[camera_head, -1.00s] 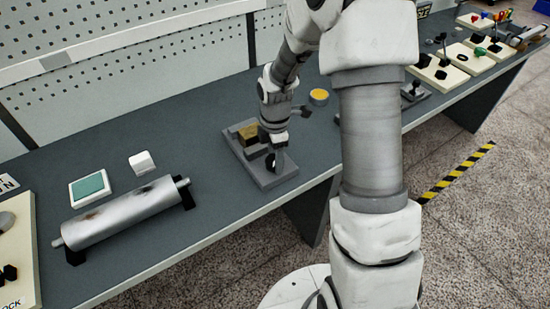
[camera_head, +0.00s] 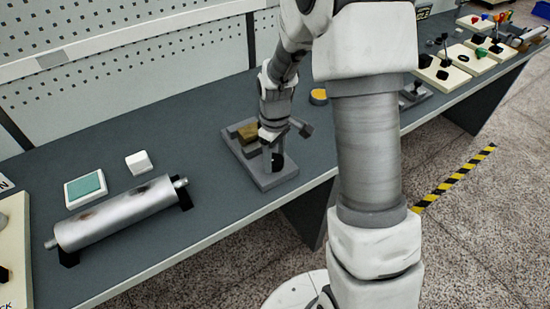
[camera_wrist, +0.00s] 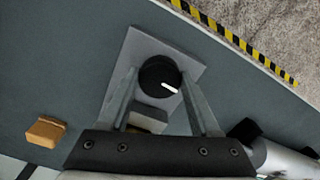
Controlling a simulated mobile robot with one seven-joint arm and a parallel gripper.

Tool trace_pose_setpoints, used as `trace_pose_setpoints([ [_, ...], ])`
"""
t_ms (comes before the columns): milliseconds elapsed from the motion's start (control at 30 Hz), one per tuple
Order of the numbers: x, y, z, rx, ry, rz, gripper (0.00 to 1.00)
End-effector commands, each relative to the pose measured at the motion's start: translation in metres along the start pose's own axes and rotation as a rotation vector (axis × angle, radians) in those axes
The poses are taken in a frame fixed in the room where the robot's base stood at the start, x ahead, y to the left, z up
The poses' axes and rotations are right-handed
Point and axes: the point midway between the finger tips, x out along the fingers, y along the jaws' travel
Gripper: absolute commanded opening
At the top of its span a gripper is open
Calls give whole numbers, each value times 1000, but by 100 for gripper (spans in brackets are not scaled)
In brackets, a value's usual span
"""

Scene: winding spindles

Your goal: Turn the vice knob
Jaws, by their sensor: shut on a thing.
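The vice stands on a grey base plate (camera_head: 262,178) near the bench's front edge, with a brownish block (camera_head: 247,132) at its rear. The knob (camera_wrist: 158,76) is round and black with a white mark, which points down and right in the wrist view. The knob also shows as a dark shape in the head view (camera_head: 279,160). My gripper (camera_wrist: 160,80) has one finger on each side of the knob and is shut on it. It points down over the plate in the head view (camera_head: 272,158). A grey vice jaw (camera_wrist: 147,119) is partly hidden by my gripper.
A metal roller (camera_head: 117,212) lies on dark supports at left, with a teal-topped pad (camera_head: 86,188) and white block (camera_head: 139,162) behind it. A yellow-topped object (camera_head: 318,97) stands behind right. A tan block (camera_wrist: 45,131) lies apart from the plate.

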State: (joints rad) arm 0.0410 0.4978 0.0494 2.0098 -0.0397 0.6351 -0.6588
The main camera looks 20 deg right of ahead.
Motion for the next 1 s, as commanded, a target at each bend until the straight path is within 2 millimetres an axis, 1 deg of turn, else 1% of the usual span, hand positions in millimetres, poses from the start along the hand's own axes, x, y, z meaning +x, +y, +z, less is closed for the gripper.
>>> trace_pose_setpoints([
  [1000, -2, -1, -2, 965, 3, 1, 8],
])
